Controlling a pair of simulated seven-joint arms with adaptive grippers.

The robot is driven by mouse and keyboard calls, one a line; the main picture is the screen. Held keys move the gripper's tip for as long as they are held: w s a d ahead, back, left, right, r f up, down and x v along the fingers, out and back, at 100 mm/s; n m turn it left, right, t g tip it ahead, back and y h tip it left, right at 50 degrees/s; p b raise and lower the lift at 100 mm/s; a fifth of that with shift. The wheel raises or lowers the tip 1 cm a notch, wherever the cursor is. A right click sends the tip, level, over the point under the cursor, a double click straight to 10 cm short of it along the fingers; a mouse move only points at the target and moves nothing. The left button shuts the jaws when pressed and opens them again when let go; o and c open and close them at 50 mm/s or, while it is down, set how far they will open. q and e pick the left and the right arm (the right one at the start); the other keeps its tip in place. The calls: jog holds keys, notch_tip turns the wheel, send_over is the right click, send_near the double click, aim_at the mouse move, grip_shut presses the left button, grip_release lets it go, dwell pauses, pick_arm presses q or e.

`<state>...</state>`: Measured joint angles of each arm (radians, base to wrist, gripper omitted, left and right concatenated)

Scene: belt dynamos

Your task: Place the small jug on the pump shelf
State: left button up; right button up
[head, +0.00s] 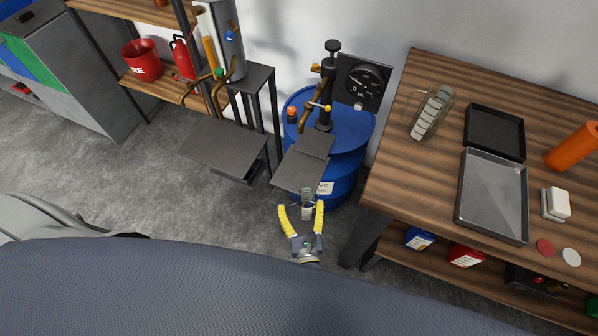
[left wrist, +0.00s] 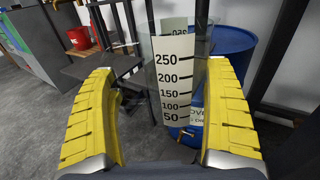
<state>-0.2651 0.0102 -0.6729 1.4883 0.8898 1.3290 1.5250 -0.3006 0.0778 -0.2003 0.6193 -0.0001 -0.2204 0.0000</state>
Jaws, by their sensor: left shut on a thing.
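The small jug (head: 307,196) is clear with a white scale strip. In the left wrist view the jug (left wrist: 176,85) stands upright between the yellow fingers, with marks from 50 to 250. My left gripper (head: 301,206) is shut on it. The pump shelf (head: 299,170) is a dark grey plate in front of the blue drum and under the hand pump (head: 325,95). In the head view the jug shows at the shelf's front edge. I cannot tell its height above the shelf. My right gripper is not in view.
The blue drum (head: 355,135) stands behind the shelf, with a gauge (head: 364,80) behind it. Another dark shelf (head: 222,146) is at left.

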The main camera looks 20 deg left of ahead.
pick_arm(q)
jog(key=x, duration=1.7)
jog(key=shift+w+f, duration=0.15)
jog(key=shift+w, duration=0.1)
jog(key=shift+f, duration=1.75)
jog(key=shift+f, duration=0.1)
jog(key=o, duration=1.1)
